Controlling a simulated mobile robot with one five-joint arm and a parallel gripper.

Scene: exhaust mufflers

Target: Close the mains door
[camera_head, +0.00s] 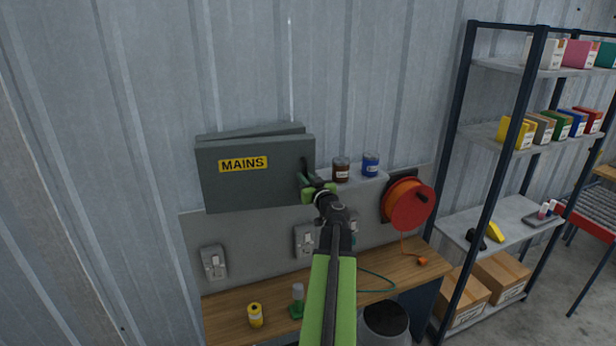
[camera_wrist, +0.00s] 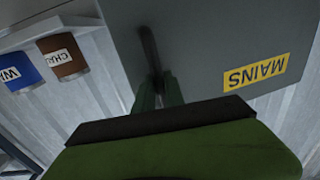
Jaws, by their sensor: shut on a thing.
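The mains door (camera_head: 255,188) is a grey panel with a yellow MAINS label, on a grey box (camera_head: 250,132) fixed to the corrugated wall. The door stands a little out from the box, whose top edge shows behind it. My gripper (camera_head: 308,183) is at the door's right edge, shut on the dark upright door handle (camera_head: 304,168). In the wrist view the door (camera_wrist: 215,55) fills the upper right with its label upside down. The handle (camera_wrist: 149,50) runs down between my gripper's green fingers (camera_wrist: 158,92). The box's inside is hidden.
A brown can (camera_head: 341,170) and a blue can (camera_head: 370,164) stand on a small shelf right of the door. An orange reel (camera_head: 408,205) hangs further right. A wooden bench (camera_head: 400,272) lies below, and a tall shelf rack (camera_head: 480,160) stands at right.

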